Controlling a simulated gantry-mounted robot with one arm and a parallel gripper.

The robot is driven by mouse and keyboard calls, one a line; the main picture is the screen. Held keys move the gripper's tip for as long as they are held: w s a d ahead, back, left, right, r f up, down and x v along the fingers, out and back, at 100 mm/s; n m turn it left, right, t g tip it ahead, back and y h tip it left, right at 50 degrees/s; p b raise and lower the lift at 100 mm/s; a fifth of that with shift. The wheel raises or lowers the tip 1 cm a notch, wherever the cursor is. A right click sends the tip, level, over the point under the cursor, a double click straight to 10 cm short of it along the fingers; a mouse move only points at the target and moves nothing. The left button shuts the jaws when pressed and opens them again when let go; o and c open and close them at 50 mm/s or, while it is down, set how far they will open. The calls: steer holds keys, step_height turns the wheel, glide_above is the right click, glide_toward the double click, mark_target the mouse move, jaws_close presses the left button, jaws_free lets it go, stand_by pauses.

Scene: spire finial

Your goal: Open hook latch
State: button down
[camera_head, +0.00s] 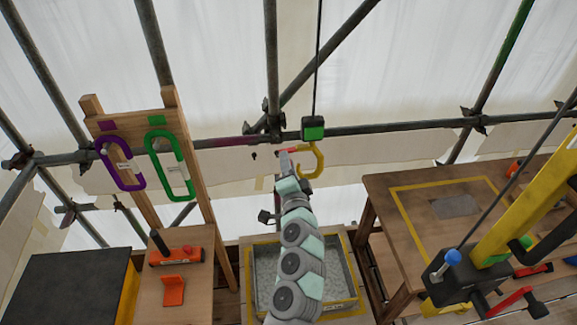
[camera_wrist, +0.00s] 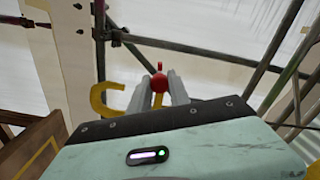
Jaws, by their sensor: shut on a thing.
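The yellow hook (camera_head: 318,160) hangs below a black and green block (camera_head: 313,128) on a cable, in the middle of the head view. My gripper (camera_head: 284,157) is at the hook's left side, at the end of my raised arm. In the wrist view, a red knob (camera_wrist: 158,82) stands between the two grey fingers of my gripper (camera_wrist: 161,92), which are shut on it. Part of the yellow hook (camera_wrist: 103,101) shows to the left of the fingers. The fingers hide the rest, and I cannot tell the latch's angle.
A wooden rack at left holds a purple link (camera_head: 121,163) and a green link (camera_head: 169,165). A grey tray (camera_head: 262,262) lies below my arm. A wooden table (camera_head: 385,198) and a yellow beam (camera_head: 520,205) stand at right. Scaffold tubes run behind the hook.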

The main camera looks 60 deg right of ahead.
steer(key=shift+r+m, duration=0.3)
steer(key=shift+m, duration=0.55)
steer(key=shift+r+m, duration=0.3)
steer(key=shift+m, duration=0.55)
steer(key=c, duration=1.2)
jaws_free()
steer(key=b+v, duration=0.1)
steer(key=v, duration=1)
